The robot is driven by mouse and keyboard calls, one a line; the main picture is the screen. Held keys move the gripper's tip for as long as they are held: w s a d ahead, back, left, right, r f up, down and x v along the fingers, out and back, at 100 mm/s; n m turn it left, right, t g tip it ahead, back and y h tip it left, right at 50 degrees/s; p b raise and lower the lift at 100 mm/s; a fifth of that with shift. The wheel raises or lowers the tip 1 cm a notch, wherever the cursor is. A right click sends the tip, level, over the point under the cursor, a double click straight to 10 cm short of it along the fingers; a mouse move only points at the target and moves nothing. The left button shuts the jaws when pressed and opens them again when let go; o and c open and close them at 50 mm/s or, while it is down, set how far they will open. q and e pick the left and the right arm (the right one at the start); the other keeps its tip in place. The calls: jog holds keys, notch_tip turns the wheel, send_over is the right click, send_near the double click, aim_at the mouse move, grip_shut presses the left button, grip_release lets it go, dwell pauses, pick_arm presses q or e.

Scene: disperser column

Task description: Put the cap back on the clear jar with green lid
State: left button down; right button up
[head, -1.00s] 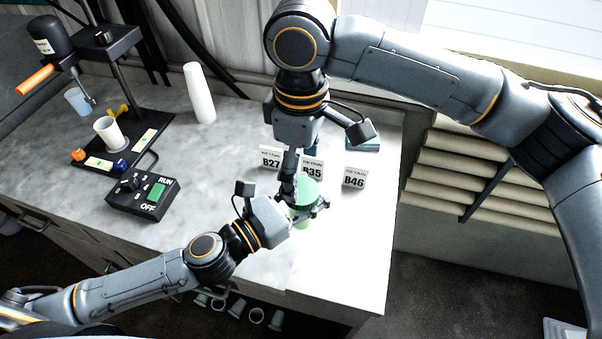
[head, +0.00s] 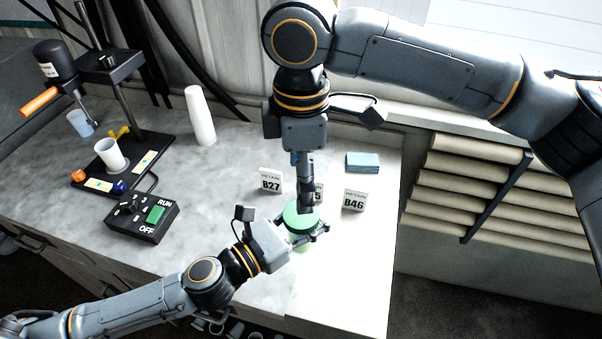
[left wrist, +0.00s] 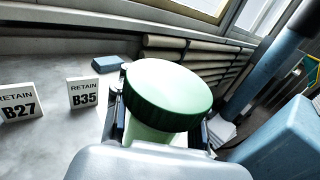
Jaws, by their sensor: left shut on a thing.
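The clear jar (head: 299,243) stands near the front of the bench and shows pale green. Its green lid (head: 299,219) sits over its mouth; the lid is large in the left wrist view (left wrist: 167,92), with pale jar wall (left wrist: 155,137) below it. My left gripper (head: 308,238) is shut around the jar below the lid. My right gripper (head: 307,208) points down at the lid's back edge in the head view. Its fingers look edge-on, so their opening is unclear. In the left wrist view no fingers show on the lid. Whether the lid is fully seated is unclear.
Cards B27 (head: 271,182) and B46 (head: 354,200) stand behind the jar; B35 (left wrist: 84,92) is partly hidden in the head view. A blue block (head: 362,162) lies farther back. A control box (head: 142,218) and stand (head: 118,75) are left. The bench's right edge is close.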

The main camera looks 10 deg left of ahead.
jog(key=shift+f, duration=0.1)
jog(key=shift+f, duration=3.95)
jog(key=shift+c, duration=0.5)
jog(key=c, duration=1.1)
jog(key=shift+m, duration=0.8)
jog(key=shift+c, duration=0.2)
jog(key=o, duration=1.4)
jog(key=shift+c, duration=0.2)
jog(key=shift+r, duration=0.15)
notch_tip(320, 180, up, 12)
